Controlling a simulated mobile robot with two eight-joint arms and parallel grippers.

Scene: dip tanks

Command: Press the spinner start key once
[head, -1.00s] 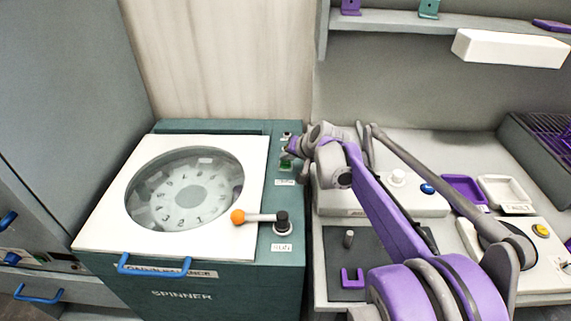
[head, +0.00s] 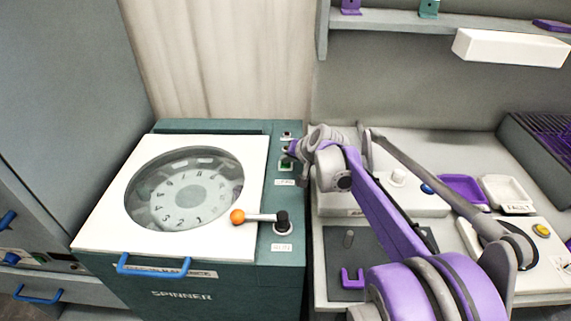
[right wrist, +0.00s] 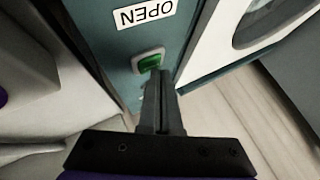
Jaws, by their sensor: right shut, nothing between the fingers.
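The spinner (head: 182,283) is a teal machine with a white lid and a round window over a numbered disc (head: 190,195). My left gripper is not in view.
A lever with an orange ball (head: 237,217) lies in front of the keys, across the lid's edge. A smaller key (head: 286,135) sits behind the green one. A bench with a purple tray (head: 462,188) and a white tray (head: 505,192) stands to the right.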

